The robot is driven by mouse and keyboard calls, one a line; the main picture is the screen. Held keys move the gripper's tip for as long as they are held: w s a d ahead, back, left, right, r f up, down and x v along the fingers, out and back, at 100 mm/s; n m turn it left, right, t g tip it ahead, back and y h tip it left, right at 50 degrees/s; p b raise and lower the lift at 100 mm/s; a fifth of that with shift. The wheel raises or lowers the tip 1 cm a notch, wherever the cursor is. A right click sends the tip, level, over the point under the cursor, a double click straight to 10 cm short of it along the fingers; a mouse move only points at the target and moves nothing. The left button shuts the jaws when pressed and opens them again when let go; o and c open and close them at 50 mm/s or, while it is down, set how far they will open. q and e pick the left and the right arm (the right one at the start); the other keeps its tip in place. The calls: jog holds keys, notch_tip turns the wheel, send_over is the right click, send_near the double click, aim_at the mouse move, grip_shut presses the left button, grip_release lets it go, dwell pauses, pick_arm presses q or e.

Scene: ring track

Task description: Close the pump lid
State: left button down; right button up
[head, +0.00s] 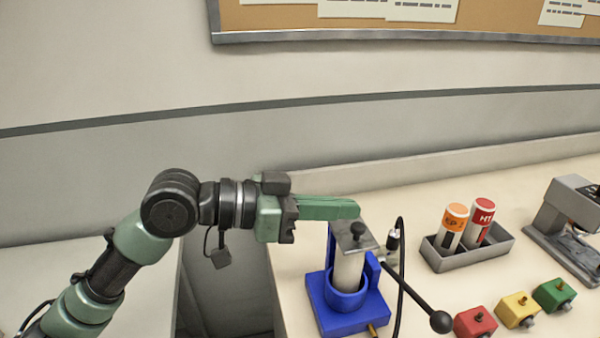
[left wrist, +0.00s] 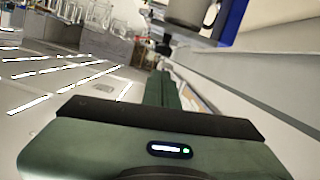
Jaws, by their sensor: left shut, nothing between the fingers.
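The pump stands on the bench with a blue base (head: 347,312) and a pale cylinder (head: 347,270). Its grey lid (head: 354,236) with a dark knob lies flat across the top of the cylinder. A black lever with a ball end (head: 440,321) reaches out to the lower right. My left gripper (head: 358,209) is shut and empty, with its fingertips just above and behind the lid; I cannot tell whether they touch it. The left wrist view shows the fingers (left wrist: 162,90) together and part of the blue pump (left wrist: 229,18) at the top. My right gripper is not in view.
A grey tray (head: 468,262) holds an orange-capped and a red-capped bottle. Red (head: 475,322), yellow (head: 517,309) and green (head: 554,294) blocks sit at the front right. A grey device (head: 570,215) stands at the far right. A gap separates the benches left of the pump.

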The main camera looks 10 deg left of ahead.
pick_arm(q)
jog(key=shift+s+d+f+m, duration=0.25)
jog(key=shift+s+f+m, duration=0.1)
jog(key=shift+m, duration=0.25)
jog(key=shift+s+d+f, duration=0.15)
jog(key=shift+s+f, duration=0.05)
jog(key=shift+f, duration=0.2)
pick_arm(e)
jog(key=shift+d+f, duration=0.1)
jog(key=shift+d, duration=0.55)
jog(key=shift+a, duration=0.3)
